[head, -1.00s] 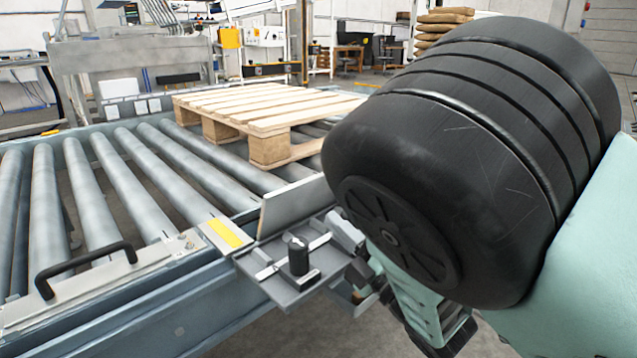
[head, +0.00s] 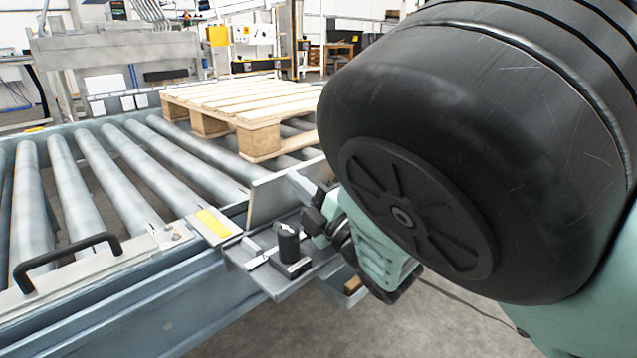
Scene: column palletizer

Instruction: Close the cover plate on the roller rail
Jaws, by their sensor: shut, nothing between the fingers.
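A thin grey plate, which looks like the cover plate (head: 269,200), stands upright on the near edge of the roller rail (head: 165,323), at the back of a small grey ledge. My gripper (head: 299,187) is at the plate's right part, on the side facing me. Its fingers look shut and empty. They are close to the plate's face; I cannot tell whether they touch it. My own arm hides the right end of the plate and part of the gripper.
A black cylindrical knob (head: 288,243) stands on the ledge just below my gripper. A black handle (head: 66,259) and a yellow strip (head: 213,223) lie left along the rail. A wooden pallet (head: 243,106) rests on the rollers behind. Open floor lies at the lower right.

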